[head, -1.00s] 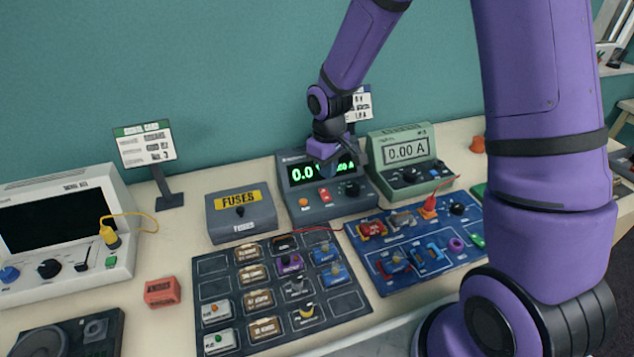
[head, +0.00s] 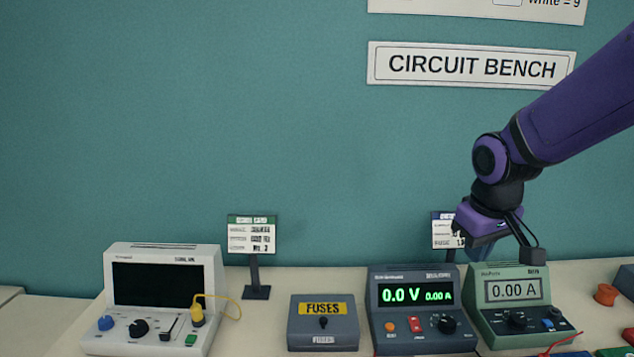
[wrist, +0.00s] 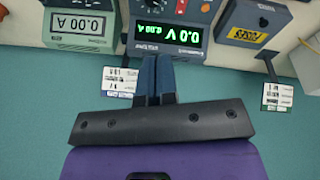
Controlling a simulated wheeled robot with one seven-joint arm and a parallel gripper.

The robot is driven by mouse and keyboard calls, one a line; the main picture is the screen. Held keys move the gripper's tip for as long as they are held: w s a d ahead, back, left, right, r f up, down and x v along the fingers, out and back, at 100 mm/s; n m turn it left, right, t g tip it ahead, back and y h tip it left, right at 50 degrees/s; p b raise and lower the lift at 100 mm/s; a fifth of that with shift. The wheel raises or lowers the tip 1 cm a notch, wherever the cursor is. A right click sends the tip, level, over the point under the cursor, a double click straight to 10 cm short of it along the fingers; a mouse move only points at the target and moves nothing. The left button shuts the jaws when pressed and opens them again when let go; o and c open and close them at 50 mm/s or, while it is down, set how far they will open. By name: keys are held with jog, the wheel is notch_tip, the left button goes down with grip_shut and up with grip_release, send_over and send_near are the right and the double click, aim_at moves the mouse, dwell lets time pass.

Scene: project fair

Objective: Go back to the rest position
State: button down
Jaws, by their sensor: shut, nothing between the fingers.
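My gripper (head: 483,252) hangs in the air in the head view, above and behind the gap between the dark power supply and the green meter, in front of the teal wall. In the wrist view my gripper (wrist: 155,60) has its two fingers together, with nothing between them. The power supply (head: 385,325) reads 0.0 V and 0.00 A. The green meter (head: 480,290) reads 0.00 A. A small sign (head: 440,238) behind the power supply is partly hidden by my gripper.
A grey fuses box (head: 300,330), a white scope (head: 150,253) with a yellow lead and a sign on a stand (head: 256,278) stand left on the bench. An orange knob (head: 606,294) lies at right.

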jog(key=s+d+r+m+t, duration=0.1)
jog(key=s+r, duration=0.4)
jog(key=s, duration=0.3)
jog(key=s+d+r+m+t, duration=0.1)
jog(key=s+r+m, duration=0.1)
jog(key=s+r, duration=0.3)
jog(key=s, duration=0.4)
jog(key=shift+s+d+t+y, duration=0.3)
jog(key=shift+d+t, duration=0.05)
jog(key=shift+t, duration=0.05)
jog(key=shift+r, duration=0.1)
dwell(0.8)
